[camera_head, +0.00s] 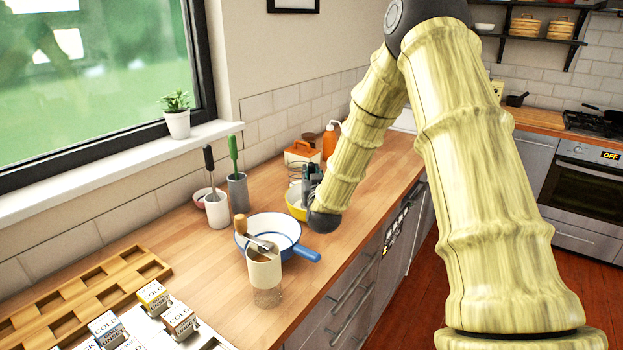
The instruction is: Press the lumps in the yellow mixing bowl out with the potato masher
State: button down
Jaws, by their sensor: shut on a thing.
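The yellow mixing bowl (292,207) stands on the wooden counter, behind the blue-and-white pan. Its right side is hidden by my gripper and wrist. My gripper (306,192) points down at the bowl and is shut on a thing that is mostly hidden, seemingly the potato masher. Its head, and whether it touches the bowl's contents, cannot be made out. The lumps cannot be told at this size.
The blue-and-white pan (272,228) sits in front, its handle toward the counter edge. A cream cup (264,270) with a wooden-handled utensil (243,226) stands before it. Utensil pots (238,190) stand left; an orange bottle (331,140) stands behind. Small cartons (153,297) are front left.

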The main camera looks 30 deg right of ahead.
jog(key=shift+r, duration=0.15)
jog(key=shift+r+p, duration=2.2)
jog(key=shift+r, duration=1.9)
jog(key=shift+f, duration=0.1)
